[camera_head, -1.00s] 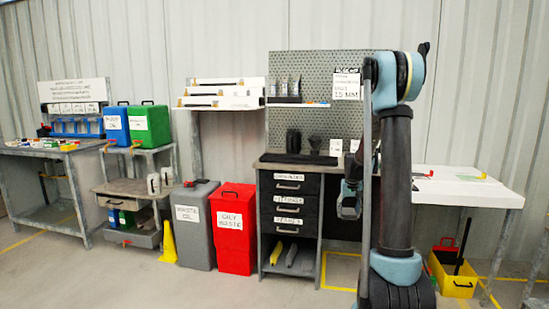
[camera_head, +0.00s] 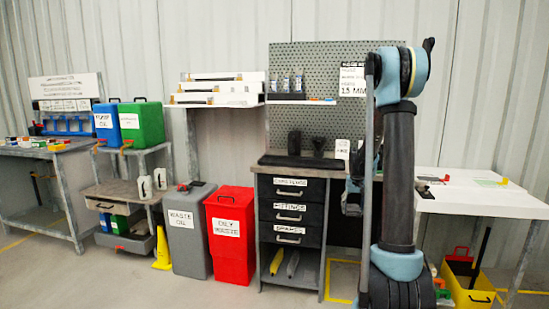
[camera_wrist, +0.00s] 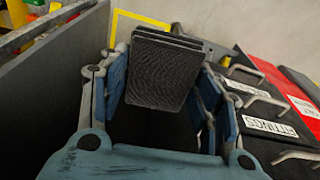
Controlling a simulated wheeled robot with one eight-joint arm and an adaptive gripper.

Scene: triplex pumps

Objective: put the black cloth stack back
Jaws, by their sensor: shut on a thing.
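The black cloth stack (camera_wrist: 165,72) is a dark, ribbed, layered block in the wrist view. It sits between the two blue fingers of my gripper (camera_wrist: 163,85), which is shut on it and holds it off the floor. In the head view my gripper (camera_head: 353,196) hangs low beside my arm, in front of the workbench's right side. The cloth stack cannot be made out there.
A drawer cabinet (camera_head: 290,212) with a dark top pad (camera_head: 300,162) stands left of my gripper. A red oily waste bin (camera_head: 230,238) and grey waste oil bin (camera_head: 187,228) are further left. A white table (camera_head: 480,197) is at right. Floor in front is clear.

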